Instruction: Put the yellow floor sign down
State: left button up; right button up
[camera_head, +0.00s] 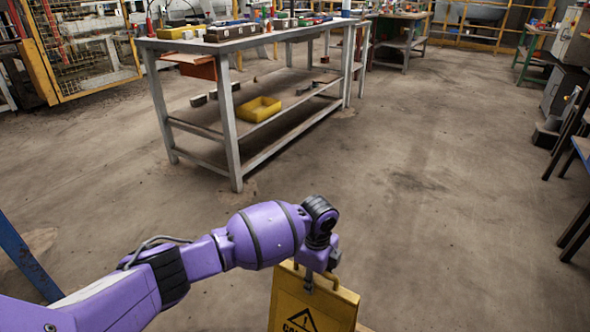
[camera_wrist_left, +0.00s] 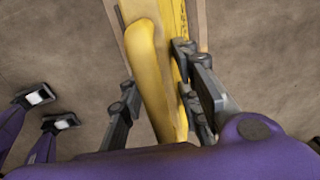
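The yellow floor sign (camera_head: 335,308) is at the bottom of the head view, right of centre. It has a black warning triangle and lettering, and its lower part is out of the frame. My left gripper (camera_head: 309,283) comes down on its top edge from above. In the left wrist view the fingers of my left gripper (camera_wrist_left: 157,92) lie on both sides of the yellow sign (camera_wrist_left: 148,62) and close on it. Whether the sign's foot touches the floor is hidden. My right gripper does not show in the head view, and I cannot make it out in the wrist view.
A grey metal workbench (camera_head: 232,130) with tools on top and a yellow bin (camera_head: 258,109) on its lower shelf stands ahead. Blue-topped furniture (camera_head: 582,148) is at the right edge, and a blue post (camera_head: 25,258) at the left. The concrete floor (camera_head: 440,200) right of centre is clear.

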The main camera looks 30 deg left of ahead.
pick_arm(q)
jog(key=o, duration=0.4)
jog(key=shift+r, duration=0.15)
jog(key=shift+w, duration=0.1)
notch_tip(320, 180, up, 12)
jog(key=p, duration=0.4)
jog(key=shift+d+r, duration=0.1)
jog(key=shift+r, duration=0.05)
